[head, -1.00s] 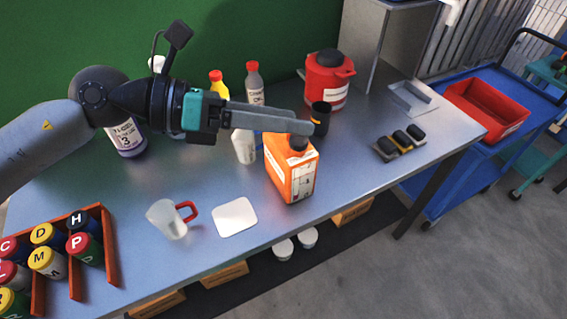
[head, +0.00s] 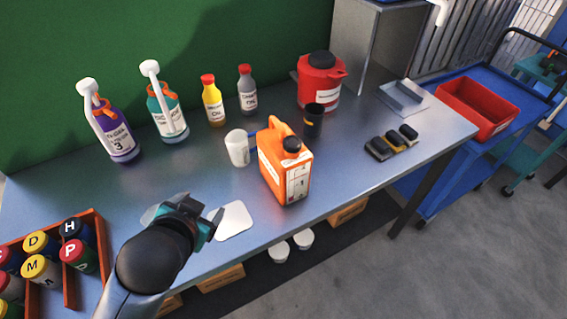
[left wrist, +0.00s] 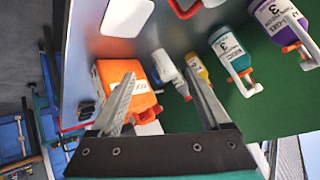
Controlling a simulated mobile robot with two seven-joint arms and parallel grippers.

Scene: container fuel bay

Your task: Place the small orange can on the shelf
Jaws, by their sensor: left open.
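The orange can (head: 270,165) stands upright on the metal bench near its front edge, with a black cap and a white label numbered 1. It also shows in the left wrist view (left wrist: 140,84), partly behind one finger. My left gripper (head: 190,206) is over the front left of the bench, left of the can and apart from it. In the left wrist view its fingers (left wrist: 160,78) are spread with nothing held. In the head view the wrist hides most of the fingers. A dark lower shelf (head: 325,232) shows under the bench. My right gripper is not in view.
A white cup (head: 237,148) and black cylinder (head: 313,121) stand close to the can; a white pad (head: 233,221) lies left of it. A red container (head: 319,84) and bottles line the back. An orange rack (head: 100,235) holds lettered canisters.

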